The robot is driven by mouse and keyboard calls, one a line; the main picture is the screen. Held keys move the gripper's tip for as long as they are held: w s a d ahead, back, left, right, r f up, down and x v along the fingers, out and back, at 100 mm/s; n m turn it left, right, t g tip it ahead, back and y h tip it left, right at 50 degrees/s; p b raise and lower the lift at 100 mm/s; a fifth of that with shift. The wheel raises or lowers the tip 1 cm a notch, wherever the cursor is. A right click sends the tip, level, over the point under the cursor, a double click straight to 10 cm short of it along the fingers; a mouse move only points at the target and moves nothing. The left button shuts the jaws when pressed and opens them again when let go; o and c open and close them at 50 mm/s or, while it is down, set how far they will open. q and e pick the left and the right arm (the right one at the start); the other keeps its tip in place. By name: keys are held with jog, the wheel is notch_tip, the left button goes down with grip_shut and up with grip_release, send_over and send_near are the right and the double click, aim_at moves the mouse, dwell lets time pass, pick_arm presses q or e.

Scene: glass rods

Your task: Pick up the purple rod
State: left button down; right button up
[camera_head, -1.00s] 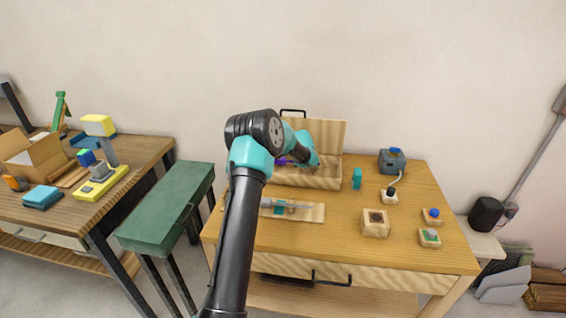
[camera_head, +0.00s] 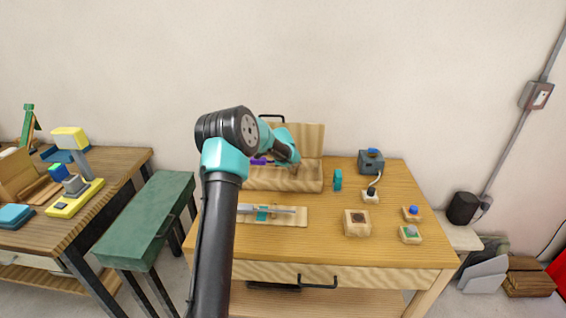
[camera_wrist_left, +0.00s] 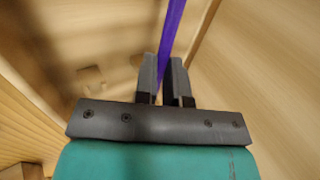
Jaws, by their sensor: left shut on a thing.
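The purple rod (camera_head: 258,161) shows as a short purple stretch at the open wooden box (camera_head: 313,182) on the right-hand table, partly hidden by my left arm. In the left wrist view the purple rod (camera_wrist_left: 173,28) runs up from between the two grey fingers to the top edge. My left gripper (camera_wrist_left: 162,78) is shut on the rod. In the head view its fingers are too small to make out clearly. My right gripper is not in view.
A wooden holder (camera_head: 297,222) with a grey rod-like piece lies in front of the box. A teal piece (camera_head: 338,180), a dark blue device (camera_head: 371,162) and small wooden blocks (camera_head: 357,222) stand to the right. A green bench (camera_head: 145,225) stands left of the table.

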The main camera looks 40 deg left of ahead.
pick_arm(q)
jog(key=s+d+r, duration=0.1)
jog(key=s+d, duration=0.9)
jog(key=shift+s+r, duration=0.15)
jog(key=shift+s, duration=0.1)
jog(key=shift+d, duration=0.15)
